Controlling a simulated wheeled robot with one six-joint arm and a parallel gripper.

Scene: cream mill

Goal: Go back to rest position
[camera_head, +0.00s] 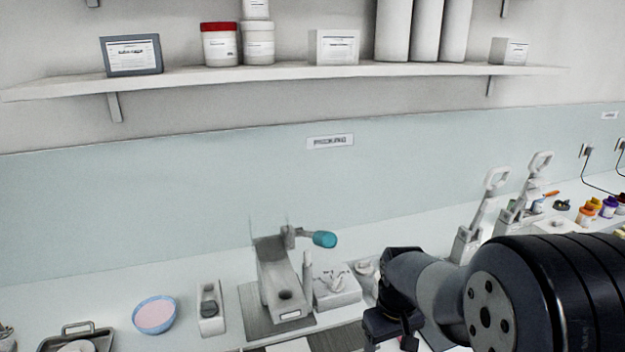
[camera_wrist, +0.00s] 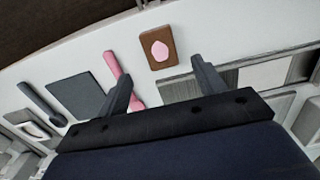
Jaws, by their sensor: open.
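My gripper (camera_wrist: 160,85) shows in the wrist view with its two dark fingers spread apart. It is open and nothing is between the fingers. A white counter with several items lies below and beyond it. In the head view my arm reaches in from the lower right over the counter; the fingertips are not clear there.
A grey mill with a teal handle (camera_head: 324,239) stands on the counter. A blue bowl of pink cream (camera_head: 155,314) and a metal tray (camera_head: 101,335) are at left. Lever presses (camera_head: 470,240) stand behind my arm. The wrist view shows a brown board (camera_wrist: 152,60) and a pink tool (camera_wrist: 112,66).

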